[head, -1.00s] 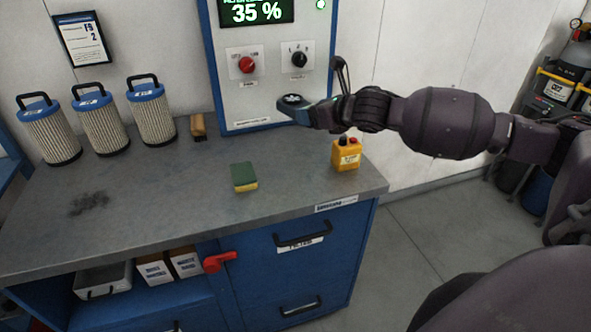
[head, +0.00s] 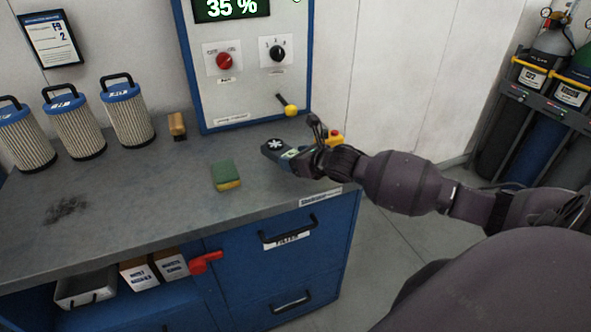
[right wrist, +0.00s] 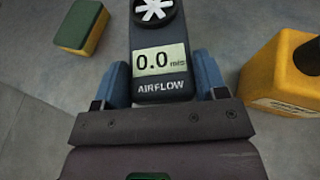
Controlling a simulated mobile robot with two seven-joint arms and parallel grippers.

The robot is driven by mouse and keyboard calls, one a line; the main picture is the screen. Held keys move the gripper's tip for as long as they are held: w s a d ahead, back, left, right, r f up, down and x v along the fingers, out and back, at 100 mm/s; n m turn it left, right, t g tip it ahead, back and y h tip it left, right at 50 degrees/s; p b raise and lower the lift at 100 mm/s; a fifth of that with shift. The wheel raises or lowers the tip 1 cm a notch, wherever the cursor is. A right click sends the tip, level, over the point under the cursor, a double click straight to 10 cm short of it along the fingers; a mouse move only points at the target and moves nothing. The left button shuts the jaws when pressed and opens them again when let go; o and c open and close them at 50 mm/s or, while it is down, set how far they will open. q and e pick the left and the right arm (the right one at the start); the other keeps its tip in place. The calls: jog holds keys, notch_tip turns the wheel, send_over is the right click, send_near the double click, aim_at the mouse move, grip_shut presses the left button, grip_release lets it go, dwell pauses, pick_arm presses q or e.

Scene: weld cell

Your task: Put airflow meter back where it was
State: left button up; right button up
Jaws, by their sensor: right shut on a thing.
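The airflow meter (head: 277,149) is a dark handheld device with a white fan wheel at its head. In the right wrist view the meter (right wrist: 161,62) reads 0.0 m/s and sits between the two blue fingers. My right gripper (head: 298,161) is shut on its body (right wrist: 163,85), over the right part of the bench top. I cannot tell whether the meter touches the bench. My left gripper is not in view.
A green and yellow sponge (head: 226,175) lies left of the meter. Several filters (head: 128,112) stand at the left. The bench top (head: 150,205) is clear in front.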

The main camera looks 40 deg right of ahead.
jog(key=shift+f, duration=1.9)
jog(key=shift+f, duration=0.15)
jog(key=o, duration=1)
jog(key=shift+o, duration=0.2)
